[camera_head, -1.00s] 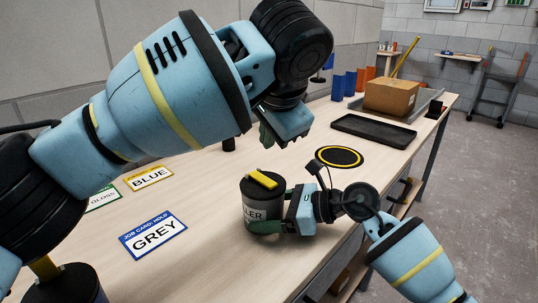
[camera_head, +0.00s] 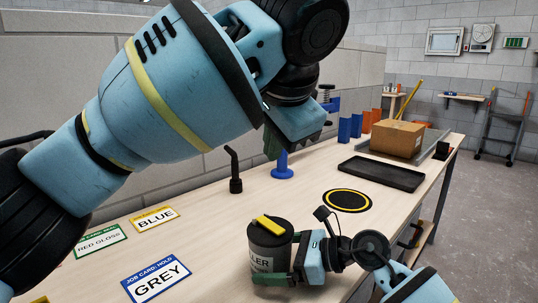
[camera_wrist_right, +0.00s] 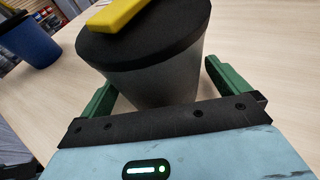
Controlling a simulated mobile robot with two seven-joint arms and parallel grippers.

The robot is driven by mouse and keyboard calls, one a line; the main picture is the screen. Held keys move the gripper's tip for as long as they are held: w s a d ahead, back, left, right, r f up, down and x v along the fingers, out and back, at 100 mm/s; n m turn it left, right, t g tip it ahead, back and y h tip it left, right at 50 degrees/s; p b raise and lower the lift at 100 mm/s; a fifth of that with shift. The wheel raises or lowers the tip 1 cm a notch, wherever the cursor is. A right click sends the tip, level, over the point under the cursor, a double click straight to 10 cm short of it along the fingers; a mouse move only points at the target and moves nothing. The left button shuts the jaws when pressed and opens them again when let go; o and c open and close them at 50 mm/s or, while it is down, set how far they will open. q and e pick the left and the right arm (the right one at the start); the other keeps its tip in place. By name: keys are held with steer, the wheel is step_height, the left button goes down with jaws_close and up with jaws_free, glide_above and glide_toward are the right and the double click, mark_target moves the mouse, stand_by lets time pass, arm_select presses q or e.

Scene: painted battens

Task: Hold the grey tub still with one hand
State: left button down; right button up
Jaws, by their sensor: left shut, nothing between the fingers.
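The grey tub (camera_head: 263,258), with a black lid and a yellow block (camera_head: 271,226) on top, stands upright on the workbench; part of its label reads "LLER". My right gripper (camera_head: 285,279) reaches it low from the right. A card (camera_head: 157,276) reads "JOB CARD: HOLD GREY".
Cards reading "BLUE" (camera_head: 154,219) and "RED GLOSS" (camera_head: 100,242) lie at the left. A black bent tool (camera_head: 235,172), a black-yellow ring mark (camera_head: 348,200), a black tray (camera_head: 382,174) and a cardboard box (camera_head: 397,139) are farther back. A blue tub (camera_wrist_right: 28,42) shows in the wrist view.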

steer(key=v, duration=1.2)
steer(key=shift+r, duration=0.1)
